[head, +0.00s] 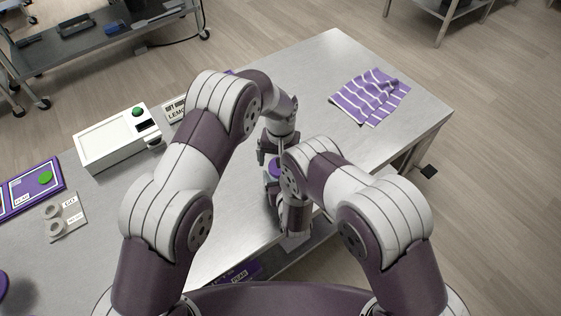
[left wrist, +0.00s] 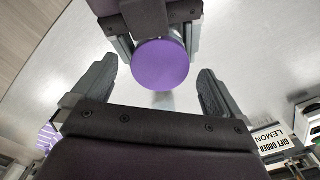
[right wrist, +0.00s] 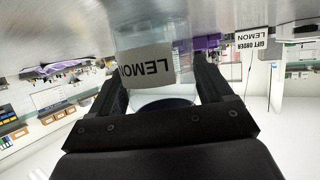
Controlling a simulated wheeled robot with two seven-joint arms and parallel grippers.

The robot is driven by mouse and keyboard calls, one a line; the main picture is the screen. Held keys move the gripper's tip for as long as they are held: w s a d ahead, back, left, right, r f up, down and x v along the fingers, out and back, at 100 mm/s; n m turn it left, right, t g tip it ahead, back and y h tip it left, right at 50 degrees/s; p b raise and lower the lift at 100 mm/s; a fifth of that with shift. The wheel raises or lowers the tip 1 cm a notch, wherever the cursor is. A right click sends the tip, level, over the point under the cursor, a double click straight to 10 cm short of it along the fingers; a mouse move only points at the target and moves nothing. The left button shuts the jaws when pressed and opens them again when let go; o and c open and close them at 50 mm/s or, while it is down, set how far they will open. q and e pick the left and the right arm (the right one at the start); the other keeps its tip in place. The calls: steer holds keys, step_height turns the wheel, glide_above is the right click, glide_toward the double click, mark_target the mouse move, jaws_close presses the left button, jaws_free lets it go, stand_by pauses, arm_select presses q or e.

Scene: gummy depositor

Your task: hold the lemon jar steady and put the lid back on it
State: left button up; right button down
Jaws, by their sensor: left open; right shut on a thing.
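The lemon jar (right wrist: 146,66) is clear, with a white LEMON label that reads upside down in the right wrist view. My right gripper (right wrist: 157,76) is shut around it, one finger on each side. The purple round lid (left wrist: 160,68) covers the jar's top in the left wrist view; whether it is fully seated I cannot tell. The lid also shows partly in the head view (head: 275,168). My left gripper (left wrist: 157,82) is open above the lid, its fingers spread wide on both sides and apart from it. My arms hide most of the jar in the head view.
A white box with a green button (head: 115,143) and a LEMON order sign (head: 174,110) stand to the left on the metal table (head: 310,75). A striped purple cloth (head: 369,95) lies at the far right. The table behind the grippers is clear.

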arm_select(q)
step_height(320, 180, up, 11)
steer(key=shift+f, duration=0.15)
arm_select(e)
jaws_free()
arm_select(q)
steer(key=shift+f+b, duration=0.6)
arm_select(e)
steer(key=v, duration=1.2)
steer(key=shift+s+r, duration=0.2)
steer(key=shift+s, duration=0.1)
